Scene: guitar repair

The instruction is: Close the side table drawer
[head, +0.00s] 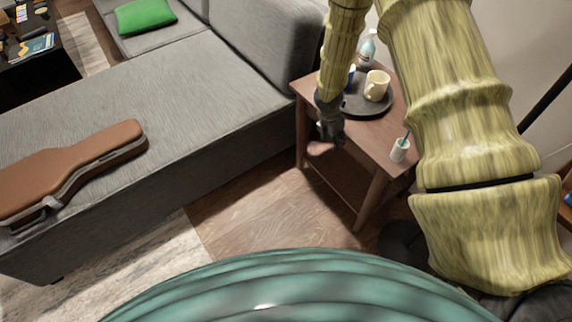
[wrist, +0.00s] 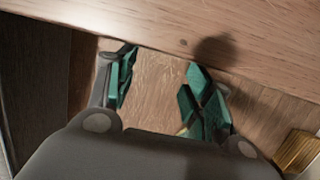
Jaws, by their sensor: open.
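The brown wooden side table (head: 358,148) stands at the end of the grey sofa in the head view. My gripper (head: 330,138) is at the table's left-front side, just below its top, and hides part of that side. In the wrist view my gripper (wrist: 158,75) is open, its teal fingers apart with nothing between them. A pale wooden panel of the table (wrist: 130,30) crosses the top of that view, close beyond the fingertips. More wood shows between and below the fingers. I cannot tell clearly which surface is the drawer or how far out it is.
On the tabletop are a dark round tray (head: 362,104) with a cream mug (head: 377,86), a bottle (head: 367,48) and a small white cup (head: 399,150). A brown guitar case (head: 75,165) lies on the sofa (head: 190,100). Floor (head: 270,205) before the table is clear.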

